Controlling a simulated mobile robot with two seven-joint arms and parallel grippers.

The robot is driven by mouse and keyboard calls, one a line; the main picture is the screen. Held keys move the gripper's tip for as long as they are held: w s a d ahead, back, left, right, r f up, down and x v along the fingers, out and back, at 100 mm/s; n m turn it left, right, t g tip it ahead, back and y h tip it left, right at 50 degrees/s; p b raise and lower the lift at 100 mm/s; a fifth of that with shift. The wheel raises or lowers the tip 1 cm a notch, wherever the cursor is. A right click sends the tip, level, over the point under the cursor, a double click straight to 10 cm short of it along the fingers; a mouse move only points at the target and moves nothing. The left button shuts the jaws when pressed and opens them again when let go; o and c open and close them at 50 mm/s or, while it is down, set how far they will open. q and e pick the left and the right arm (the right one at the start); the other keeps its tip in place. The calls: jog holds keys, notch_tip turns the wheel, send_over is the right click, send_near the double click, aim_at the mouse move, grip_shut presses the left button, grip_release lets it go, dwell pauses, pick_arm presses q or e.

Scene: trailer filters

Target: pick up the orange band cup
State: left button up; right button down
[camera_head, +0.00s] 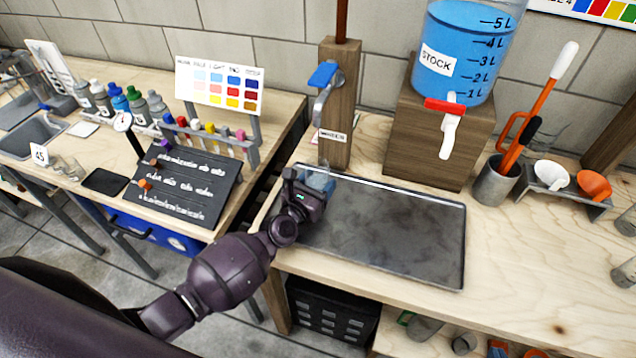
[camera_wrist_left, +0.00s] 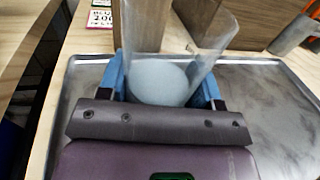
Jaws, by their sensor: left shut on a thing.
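My left gripper (camera_head: 318,183) is over the back left corner of the grey metal tray (camera_head: 400,255). It is shut on a clear cup (camera_head: 318,172), one blue finger on each side. The cup also shows in the left wrist view (camera_wrist_left: 168,35), with a pale bluish round area at its bottom. I see no orange band on the visible part of the cup; the gripper body hides its near lower side. I cannot tell whether the cup touches the tray. My right gripper is not in view.
A wooden post (camera_head: 336,110) with a blue-handled tap (camera_head: 325,78) stands just behind the cup. A blue STOCK tank (camera_head: 460,55) sits on a wood block (camera_head: 425,135). Right are a metal tool holder (camera_head: 494,182) and an orange funnel (camera_head: 594,185). The tray's middle is clear.

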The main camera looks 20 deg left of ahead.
aim_at(312, 173)
pick_arm(q)
jog(key=shift+r+p, duration=0.45)
jog(key=shift+r, duration=0.55)
jog(key=shift+r+p, duration=1.05)
jog(key=shift+r, duration=0.95)
notch_tip(312, 173, up, 4)
jog(key=shift+s+d+f+p, duration=0.1)
jog(key=shift+p, duration=1.15)
